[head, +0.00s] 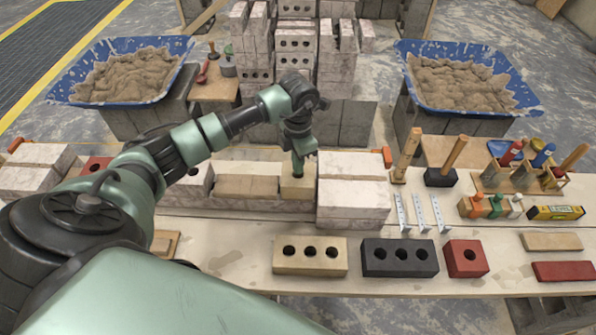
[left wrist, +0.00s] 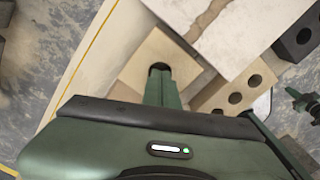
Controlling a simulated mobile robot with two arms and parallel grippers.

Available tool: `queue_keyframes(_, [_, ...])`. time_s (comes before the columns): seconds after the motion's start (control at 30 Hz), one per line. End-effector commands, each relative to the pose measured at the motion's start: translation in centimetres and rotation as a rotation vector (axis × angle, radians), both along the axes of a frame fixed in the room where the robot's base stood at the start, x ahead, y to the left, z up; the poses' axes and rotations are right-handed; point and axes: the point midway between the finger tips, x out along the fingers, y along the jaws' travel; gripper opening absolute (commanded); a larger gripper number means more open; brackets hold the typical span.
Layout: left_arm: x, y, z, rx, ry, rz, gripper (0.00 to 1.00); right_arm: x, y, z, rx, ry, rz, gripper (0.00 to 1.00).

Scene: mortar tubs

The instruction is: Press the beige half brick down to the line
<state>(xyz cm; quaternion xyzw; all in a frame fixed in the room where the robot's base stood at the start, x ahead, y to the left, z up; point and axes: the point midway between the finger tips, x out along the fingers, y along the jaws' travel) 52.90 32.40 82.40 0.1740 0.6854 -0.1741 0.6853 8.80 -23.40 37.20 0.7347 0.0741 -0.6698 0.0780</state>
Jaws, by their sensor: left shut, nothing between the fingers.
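The beige half brick (head: 298,187) sits in the low wall, against the left end of a stack of whitish bricks (head: 353,197). It also shows in the left wrist view (left wrist: 150,48), with a dark hole in its top. My left gripper (head: 298,171) points down over it, fingers shut and empty. In the left wrist view the fingertips (left wrist: 160,75) are at the hole; I cannot tell whether they touch the brick. A thin yellow line (left wrist: 88,52) runs past the wall in that view.
Beige (head: 310,266), black (head: 400,270) and red (head: 466,272) bricks lie in front. Mallets (head: 441,176) and metal pieces (head: 420,228) are at right. Blue mortar tubs (head: 513,103) stand behind.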

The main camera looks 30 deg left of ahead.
Motion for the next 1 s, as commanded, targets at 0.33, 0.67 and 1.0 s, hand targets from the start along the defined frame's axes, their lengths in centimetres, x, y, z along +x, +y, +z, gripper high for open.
queue_keyframes(0.33, [0.0,0.0,-1.0,0.0,0.0,0.001,0.0,0.0,0.0,-0.8,0.0,0.0,0.0,0.0])
queue_keyframes(0.67, [0.0,0.0,-1.3,0.0,0.0,0.001,0.0,0.0,0.0,-1.0,0.0,0.0,-0.001,0.0])
queue_keyframes(1.0, [0.0,0.0,-1.5,0.0,0.0,0.001,0.0,0.0,-0.1,-1.2,-0.001,0.0,-0.001,0.0])
